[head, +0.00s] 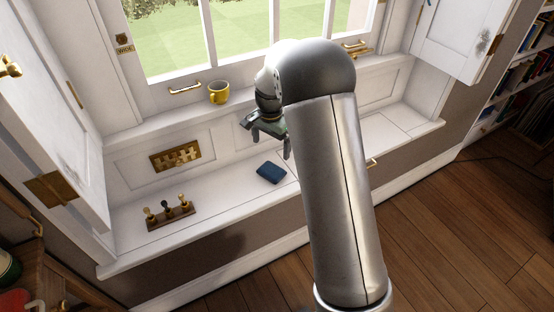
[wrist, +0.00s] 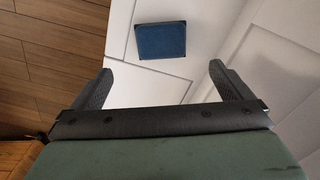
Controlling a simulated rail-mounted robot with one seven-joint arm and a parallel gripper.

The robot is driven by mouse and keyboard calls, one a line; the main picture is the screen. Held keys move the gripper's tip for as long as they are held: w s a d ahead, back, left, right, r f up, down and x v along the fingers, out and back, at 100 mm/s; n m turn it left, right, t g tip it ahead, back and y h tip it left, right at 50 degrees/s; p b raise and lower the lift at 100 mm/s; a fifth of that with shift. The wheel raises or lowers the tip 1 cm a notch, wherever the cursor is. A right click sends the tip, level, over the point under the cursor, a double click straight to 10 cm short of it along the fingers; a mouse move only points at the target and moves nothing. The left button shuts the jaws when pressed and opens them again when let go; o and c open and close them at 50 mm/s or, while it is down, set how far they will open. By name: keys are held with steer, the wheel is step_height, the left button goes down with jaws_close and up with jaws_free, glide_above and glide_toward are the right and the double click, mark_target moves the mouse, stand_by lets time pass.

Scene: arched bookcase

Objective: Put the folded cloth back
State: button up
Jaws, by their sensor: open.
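The folded cloth (head: 271,173) is a small dark blue square lying flat on the white window seat. In the wrist view the cloth (wrist: 161,40) is beyond and between my fingertips, apart from them. My gripper (head: 268,143) is open and empty above the seat, just behind and to the left of the cloth in the head view. In the wrist view both fingers of my gripper (wrist: 160,85) are spread wide. My arm hides part of the seat to the right of the cloth.
A yellow mug (head: 219,92) stands on the window sill. A brass rack with several knobbed pieces (head: 170,213) stands on the seat at left, below a brass grille (head: 175,156). Open white shutters (head: 62,130) flank the window. The seat (head: 225,195) is clear between rack and cloth.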

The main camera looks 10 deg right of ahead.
steer(key=s+r+n, duration=0.3)
steer(key=s+r, duration=0.1)
steer(key=s, duration=0.4)
steer(key=s+r+n, duration=0.2)
steer(key=s+r, duration=0.2)
steer(key=s, duration=0.4)
steer(key=s+n, duration=0.6)
steer(key=s, duration=1.2)
steer(key=shift+s+f+g, duration=0.3)
steer(key=shift+f, duration=0.1)
